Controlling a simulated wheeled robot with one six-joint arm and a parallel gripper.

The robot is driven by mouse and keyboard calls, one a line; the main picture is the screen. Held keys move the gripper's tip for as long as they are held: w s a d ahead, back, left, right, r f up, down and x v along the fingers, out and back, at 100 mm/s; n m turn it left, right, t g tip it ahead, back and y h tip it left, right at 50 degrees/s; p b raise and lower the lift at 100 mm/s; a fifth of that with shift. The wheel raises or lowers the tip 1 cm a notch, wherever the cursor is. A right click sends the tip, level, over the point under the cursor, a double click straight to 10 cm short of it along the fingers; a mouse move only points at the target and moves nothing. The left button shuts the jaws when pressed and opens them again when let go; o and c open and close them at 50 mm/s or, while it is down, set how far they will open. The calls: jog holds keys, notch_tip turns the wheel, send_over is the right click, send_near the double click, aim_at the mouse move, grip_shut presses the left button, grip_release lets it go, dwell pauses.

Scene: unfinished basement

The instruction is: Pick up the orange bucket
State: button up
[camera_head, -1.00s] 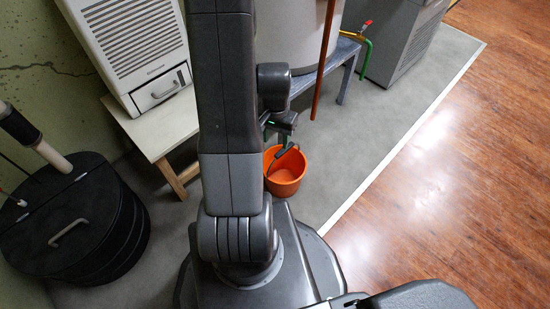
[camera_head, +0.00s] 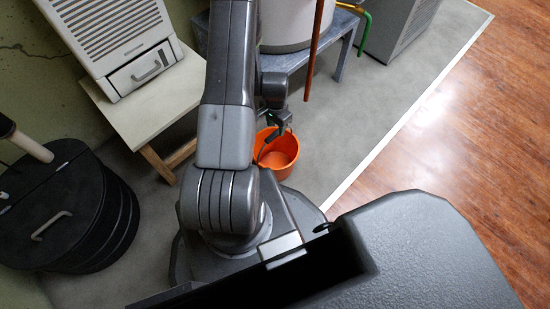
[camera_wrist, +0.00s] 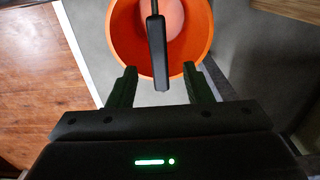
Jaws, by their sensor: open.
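The orange bucket (camera_head: 284,152) stands upright on the grey floor just beyond my base in the head view, with its mouth facing up. Its handle (camera_head: 268,143) has a dark grip and shows above the opening. In the wrist view the bucket (camera_wrist: 200,25) fills the top middle, and the dark handle grip (camera_wrist: 157,55) points down between my fingertips. My gripper (camera_wrist: 158,85) is open, with one finger on each side of the handle grip and none seen touching it. In the head view my gripper (camera_head: 277,128) is at the bucket's rim, partly hidden by my arm.
A wooden bench (camera_head: 150,110) with a white heater stands left of the bucket. A grey metal stand (camera_head: 345,45) carries a tank behind it, with a reddish pipe (camera_head: 316,50) hanging down. A black round bin (camera_head: 65,215) is at left. Open floor lies right.

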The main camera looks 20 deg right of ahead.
aim_at(275, 133)
jog(key=shift+s+f+b, duration=0.1)
jog(key=shift+f+b, duration=1.15)
jog(key=shift+f, duration=2.65)
jog(key=shift+f+b, duration=0.25)
jog(key=shift+b, duration=0.15)
jog(key=shift+c, duration=0.4)
grip_shut()
